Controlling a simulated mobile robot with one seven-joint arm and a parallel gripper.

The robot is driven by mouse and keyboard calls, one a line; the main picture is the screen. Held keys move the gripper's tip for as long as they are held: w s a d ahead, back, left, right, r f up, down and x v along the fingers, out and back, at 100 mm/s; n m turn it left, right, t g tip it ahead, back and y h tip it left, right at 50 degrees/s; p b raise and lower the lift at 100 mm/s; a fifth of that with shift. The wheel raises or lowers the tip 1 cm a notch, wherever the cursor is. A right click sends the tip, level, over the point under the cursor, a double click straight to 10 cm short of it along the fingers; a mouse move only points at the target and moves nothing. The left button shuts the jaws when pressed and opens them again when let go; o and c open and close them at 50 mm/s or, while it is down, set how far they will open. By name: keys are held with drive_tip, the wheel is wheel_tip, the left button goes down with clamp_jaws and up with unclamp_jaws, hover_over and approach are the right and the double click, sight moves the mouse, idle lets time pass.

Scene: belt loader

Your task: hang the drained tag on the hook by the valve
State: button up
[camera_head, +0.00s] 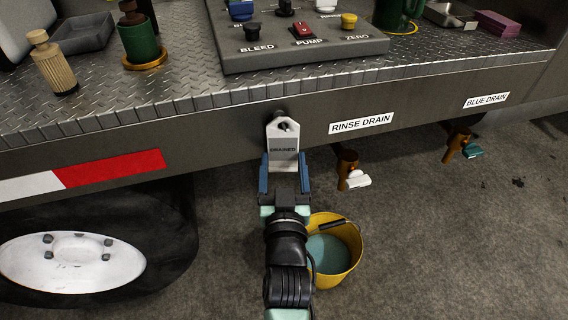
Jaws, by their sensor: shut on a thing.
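The drained tag (283,142) is a pale grey plate marked "DRAINED" with a hole near its top. My gripper (285,172) is shut on its lower end from below and holds it upright against the front beam. The dark hook (281,117) shows at the tag's top, by the hole. I cannot tell whether the hook passes through the hole. The rinse drain valve (351,172), brass with a white handle, is to the right of the tag, under the "RINSE DRAIN" label (361,123).
A yellow bucket (352,270) with bluish liquid stands on the ground right of my arm. The blue drain valve (461,146) is farther right. Above are a control panel (300,58), a green container (139,42) and a tan bottle (53,66). A wheel (72,262) is at lower left.

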idle(0.4)
drive_tip(key=o, duration=1.3)
drive_tip(key=shift+s, duration=0.1)
drive_tip(key=s, duration=0.8)
drive_tip(key=s+p, duration=0.1)
drive_tip(key=s, duration=0.3)
drive_tip(key=shift+s+d+f, duration=0.2)
drive_tip(key=shift+s+d, duration=0.15)
drive_tip(key=shift+s, duration=0.05)
